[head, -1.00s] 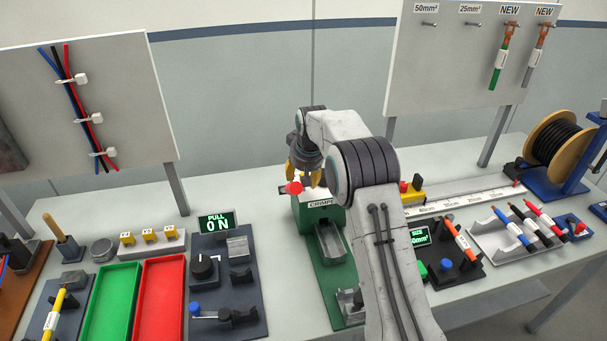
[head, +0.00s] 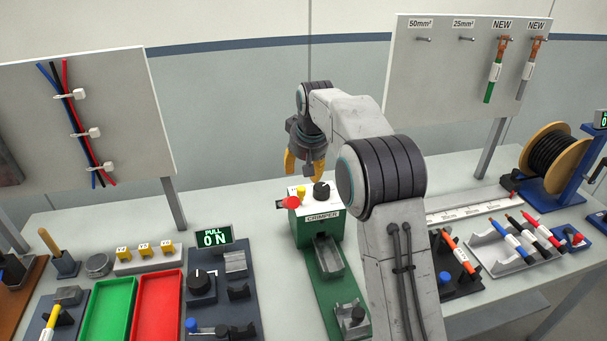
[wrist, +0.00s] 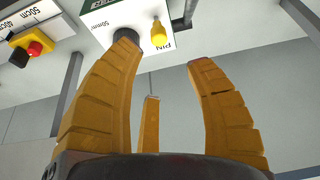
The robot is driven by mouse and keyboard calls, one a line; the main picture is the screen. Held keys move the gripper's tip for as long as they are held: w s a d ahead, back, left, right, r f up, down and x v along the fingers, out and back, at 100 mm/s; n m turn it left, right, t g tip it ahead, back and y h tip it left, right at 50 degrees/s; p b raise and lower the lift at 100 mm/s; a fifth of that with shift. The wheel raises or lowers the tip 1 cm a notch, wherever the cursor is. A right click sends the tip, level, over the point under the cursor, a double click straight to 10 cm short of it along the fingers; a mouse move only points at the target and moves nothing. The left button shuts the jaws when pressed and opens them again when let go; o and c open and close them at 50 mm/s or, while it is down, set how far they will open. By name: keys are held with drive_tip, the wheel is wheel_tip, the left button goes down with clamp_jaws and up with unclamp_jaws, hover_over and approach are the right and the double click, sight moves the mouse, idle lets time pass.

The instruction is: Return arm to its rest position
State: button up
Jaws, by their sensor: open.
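My gripper (head: 304,170) hangs fingers down above the back of the green crimper (head: 310,232) in the head view. In the wrist view its yellow fingers (wrist: 165,75) stand spread with nothing between them. The yellow knob (wrist: 158,33) also shows in the wrist view, beyond the fingers. A black knob there is partly hidden behind the left finger. I cannot tell how far the fingertips are from the crimper.
A green tray (head: 108,312) and a red tray (head: 158,308) lie on the bench at left, beside the pull tester (head: 212,238). A pen holder (head: 490,250) and a cable spool (head: 552,158) are at right. A peg board (head: 460,85) stands behind.

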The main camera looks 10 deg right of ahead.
drive_tip(key=shift+s+r, duration=0.15)
drive_tip(key=shift+r, duration=0.25)
drive_tip(key=s+r, duration=0.3)
drive_tip(key=s, duration=0.6)
drive_tip(key=s+r, duration=0.4)
drive_tip(key=s, duration=0.4)
drive_tip(key=s+f, duration=0.3)
drive_tip(key=s, duration=0.8)
drive_tip(key=s+f, duration=0.3)
drive_tip(key=s, duration=0.9)
drive_tip(key=shift+f, duration=0.4)
idle(1.1)
